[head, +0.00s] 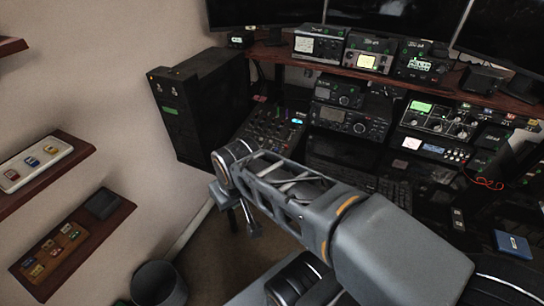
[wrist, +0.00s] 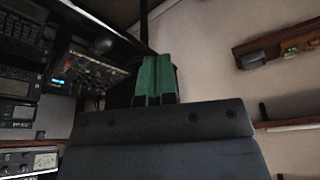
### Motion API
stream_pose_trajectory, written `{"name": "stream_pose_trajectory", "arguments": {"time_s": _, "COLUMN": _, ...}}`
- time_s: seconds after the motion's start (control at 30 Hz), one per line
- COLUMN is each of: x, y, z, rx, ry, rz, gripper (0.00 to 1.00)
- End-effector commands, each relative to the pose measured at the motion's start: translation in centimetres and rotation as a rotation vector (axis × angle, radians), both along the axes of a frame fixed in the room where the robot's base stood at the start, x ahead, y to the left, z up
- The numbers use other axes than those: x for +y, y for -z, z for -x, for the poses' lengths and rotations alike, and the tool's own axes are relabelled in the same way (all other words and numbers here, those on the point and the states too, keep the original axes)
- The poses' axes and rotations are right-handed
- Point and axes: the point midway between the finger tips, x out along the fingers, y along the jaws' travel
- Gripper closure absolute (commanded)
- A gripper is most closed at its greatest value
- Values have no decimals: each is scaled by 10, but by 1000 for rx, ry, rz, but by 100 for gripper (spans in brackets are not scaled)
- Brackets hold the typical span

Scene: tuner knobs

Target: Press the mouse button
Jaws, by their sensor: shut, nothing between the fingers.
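My gripper (wrist: 157,60) shows in the wrist view as two green fingers side by side, touching and empty. They point toward the top of the picture, with the wall behind. A small rounded dark grey object (wrist: 102,45) lies left of the fingers, apart from them; I cannot tell whether it is the mouse. In the head view a small dark item (head: 457,218) lies on the desk right of the keyboard (head: 394,191); it is too small and dark to name, and no mouse button can be made out. My arm hides part of the desk.
Radios (head: 348,120) and a mixer (head: 271,130) crowd the desk, under a raised shelf with more devices and monitors. A black cabinet (head: 191,118) stands to the left. Wall shelves (head: 60,168) are at far left, and a bin (head: 158,285) is on the floor.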

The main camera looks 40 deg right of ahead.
Motion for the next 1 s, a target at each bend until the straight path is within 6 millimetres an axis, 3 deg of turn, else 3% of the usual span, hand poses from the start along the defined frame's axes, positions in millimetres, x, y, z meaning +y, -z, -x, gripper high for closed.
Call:
{"name": "stream_pose_trajectory", "arguments": {"time_s": 0.33, "x": 0, "y": 0, "z": -2, "rx": 2, "ry": 10, "rz": -9, "gripper": 100}}
{"name": "stream_pose_trajectory", "arguments": {"time_s": 0.47, "x": 0, "y": -3, "z": -19, "rx": 17, "ry": 95, "rz": -89, "gripper": 100}}
{"name": "stream_pose_trajectory", "arguments": {"time_s": 0.57, "x": -3, "y": -5, "z": -49, "rx": 35, "ry": 248, "rz": -221, "gripper": 100}}
{"name": "stream_pose_trajectory", "arguments": {"time_s": 0.63, "x": -11, "y": -5, "z": -80, "rx": 43, "ry": 398, "rz": -343, "gripper": 100}}
{"name": "stream_pose_trajectory", "arguments": {"time_s": 0.73, "x": -36, "y": 1, "z": -129, "rx": 41, "ry": 656, "rz": -533, "gripper": 100}}
{"name": "stream_pose_trajectory", "arguments": {"time_s": 0.9, "x": -107, "y": 29, "z": -201, "rx": 10, "ry": 1114, "rz": -826, "gripper": 100}}
{"name": "stream_pose_trajectory", "arguments": {"time_s": 1.0, "x": -152, "y": 51, "z": -226, "rx": -20, "ry": 1343, "rz": -956, "gripper": 100}}
